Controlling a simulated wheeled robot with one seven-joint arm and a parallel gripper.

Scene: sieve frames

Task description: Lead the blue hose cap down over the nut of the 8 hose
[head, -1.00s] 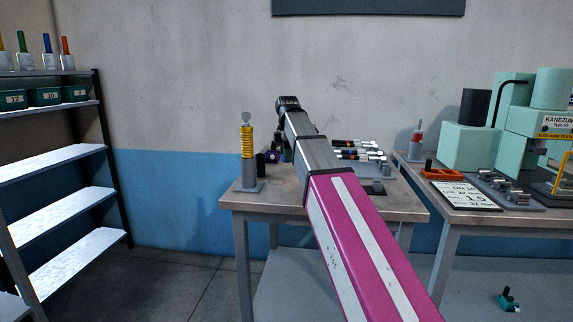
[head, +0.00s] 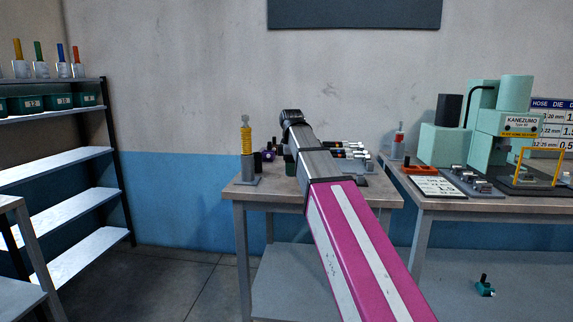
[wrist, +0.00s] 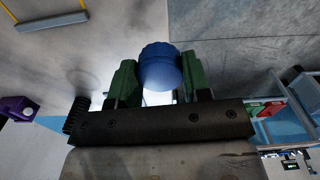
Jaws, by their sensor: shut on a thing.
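In the wrist view the blue hose cap (wrist: 160,66) sits between the two green fingers of my gripper (wrist: 158,82), which is shut on it. In the head view my arm hides the cap, and only a little green of the gripper (head: 289,166) shows at the arm's left side, above the table. Several hoses with silver ends (head: 352,149) lie on the table, partly behind my arm. I cannot tell which is the 8 hose, and its nut cannot be made out.
A post with a yellow spring (head: 246,140) stands at the left of the table (head: 228,190). A purple piece (wrist: 15,108) shows at the wrist view's left edge. A second table with a mint-green machine (head: 490,130) is at right, shelves (head: 60,155) at left. The floor between is clear.

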